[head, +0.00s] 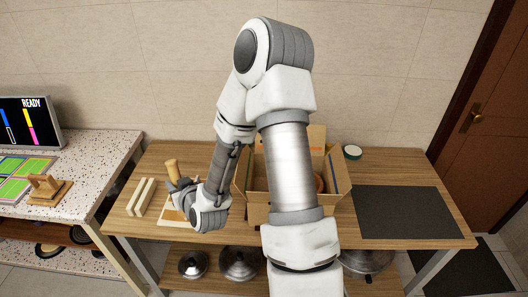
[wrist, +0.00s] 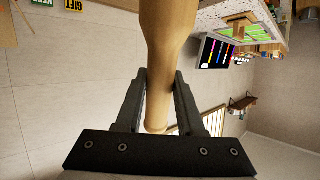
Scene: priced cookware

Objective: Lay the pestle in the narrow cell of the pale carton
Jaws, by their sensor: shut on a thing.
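The pestle (head: 172,169) is a pale wooden stick, upright or nearly so over the left part of the wooden table. My gripper (head: 182,187) is shut on it. In the wrist view the pestle (wrist: 158,45) runs between the two dark fingers (wrist: 160,100), its end showing near the gripper's base. The open carton (head: 257,214) stands to the right of my gripper, flaps spread. My arm covers much of it, so its cells, including the narrow one, cannot be made out. A brown rounded thing (head: 319,183) shows inside its right part.
A pale board (head: 171,218) lies below my gripper, with pale upright slats (head: 141,197) to its left. A dark mat (head: 405,213) lies bare on the right. Lidded pans (head: 239,264) sit on the lower shelf.

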